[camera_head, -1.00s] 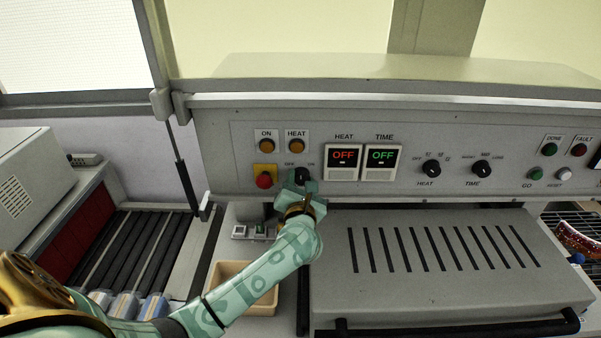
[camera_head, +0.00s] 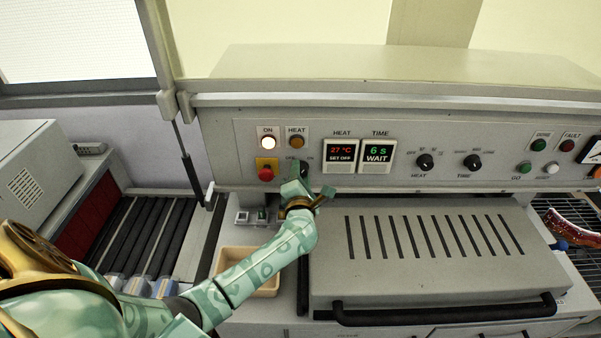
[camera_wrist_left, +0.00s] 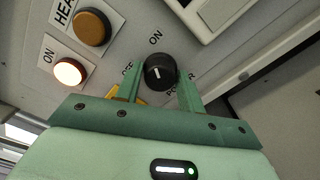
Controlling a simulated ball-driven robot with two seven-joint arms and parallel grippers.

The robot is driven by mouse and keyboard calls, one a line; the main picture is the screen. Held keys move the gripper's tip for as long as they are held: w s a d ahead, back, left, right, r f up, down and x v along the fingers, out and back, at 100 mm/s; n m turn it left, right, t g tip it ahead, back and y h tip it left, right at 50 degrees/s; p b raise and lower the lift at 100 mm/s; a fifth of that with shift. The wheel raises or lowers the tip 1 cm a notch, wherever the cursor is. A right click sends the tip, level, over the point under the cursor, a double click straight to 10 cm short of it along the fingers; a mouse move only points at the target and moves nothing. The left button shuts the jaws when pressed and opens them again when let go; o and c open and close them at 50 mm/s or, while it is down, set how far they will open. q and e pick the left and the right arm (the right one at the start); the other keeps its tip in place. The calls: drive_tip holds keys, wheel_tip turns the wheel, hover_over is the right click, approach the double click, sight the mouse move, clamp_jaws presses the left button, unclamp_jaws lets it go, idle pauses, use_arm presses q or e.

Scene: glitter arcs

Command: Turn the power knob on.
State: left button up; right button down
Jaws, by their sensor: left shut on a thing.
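The black power knob (camera_head: 304,168) sits on the machine's control panel, right of the red stop button (camera_head: 266,174). My left gripper (camera_head: 299,187) reaches it from below and partly hides it. In the left wrist view the round knob (camera_wrist_left: 160,72) lies between the two green fingers, and the gripper (camera_wrist_left: 158,88) is shut on it. Its white mark and the labels "ON", "OFF" and "POWER" show. The ON lamp (camera_head: 268,142) glows. The heat display (camera_head: 341,152) reads 27 °C SET OFF and the time display (camera_head: 377,152) reads 6 s WAIT. My right gripper is out of view.
Heat (camera_head: 424,162) and time (camera_head: 472,162) dials are to the right on the panel. Below is a slotted grey cover (camera_head: 330,240) with a black handle bar (camera_head: 440,312). A beige bin (camera_head: 240,284) stands below my left arm. A roller conveyor (camera_head: 140,235) is at left.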

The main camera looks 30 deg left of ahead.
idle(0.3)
use_arm(q)
drive_tip(key=o, duration=1)
drive_tip(key=shift+d, duration=0.1)
drive_tip(key=shift+c, duration=0.2)
drive_tip(key=b+v, duration=0.2)
drive_tip(key=v, duration=1.4)
drive_tip(key=shift+s, duration=0.25)
drive_tip(key=shift+f, duration=0.1)
